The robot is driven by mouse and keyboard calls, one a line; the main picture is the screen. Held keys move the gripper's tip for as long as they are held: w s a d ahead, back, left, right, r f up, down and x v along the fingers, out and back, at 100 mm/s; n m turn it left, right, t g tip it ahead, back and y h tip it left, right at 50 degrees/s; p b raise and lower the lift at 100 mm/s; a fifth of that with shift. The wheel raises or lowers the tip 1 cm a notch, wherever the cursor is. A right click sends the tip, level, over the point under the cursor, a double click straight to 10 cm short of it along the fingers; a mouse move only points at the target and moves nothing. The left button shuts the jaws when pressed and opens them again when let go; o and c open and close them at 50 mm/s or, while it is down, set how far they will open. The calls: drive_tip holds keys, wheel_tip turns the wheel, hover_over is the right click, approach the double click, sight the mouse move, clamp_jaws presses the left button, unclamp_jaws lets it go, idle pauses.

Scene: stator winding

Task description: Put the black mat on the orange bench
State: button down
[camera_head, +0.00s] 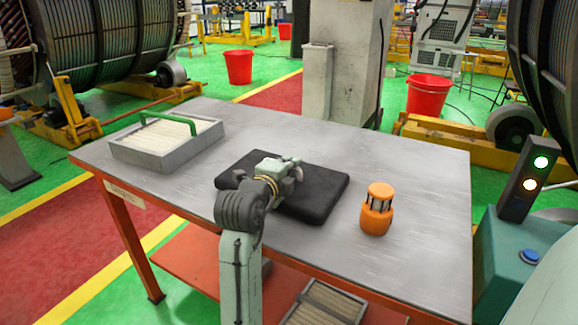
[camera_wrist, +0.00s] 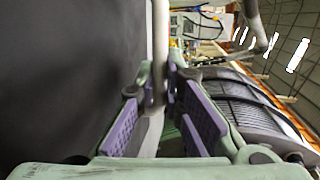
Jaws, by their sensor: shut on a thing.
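The black mat (camera_head: 318,196) is a thick dark pad at the middle of the orange bench's grey top (camera_head: 400,160). It looks flat on or just above that top; I cannot tell whether it touches. My gripper (camera_head: 288,170) is at the mat, covering part of it. In the wrist view the mat (camera_wrist: 65,70) fills the left side, beside my purple-padded fingers (camera_wrist: 163,95). My gripper is shut on the mat, though the contact itself is hard to see.
A grey tray with a green handle (camera_head: 165,140) stands at the bench's left. An orange lantern-like object (camera_head: 377,210) stands right of the mat. A signal box with lights (camera_head: 530,180) is at the right. Bare top lies behind and right of the mat.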

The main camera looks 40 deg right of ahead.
drive_tip(key=c, duration=1.7)
unclamp_jaws()
drive_tip(key=shift+f, duration=0.1)
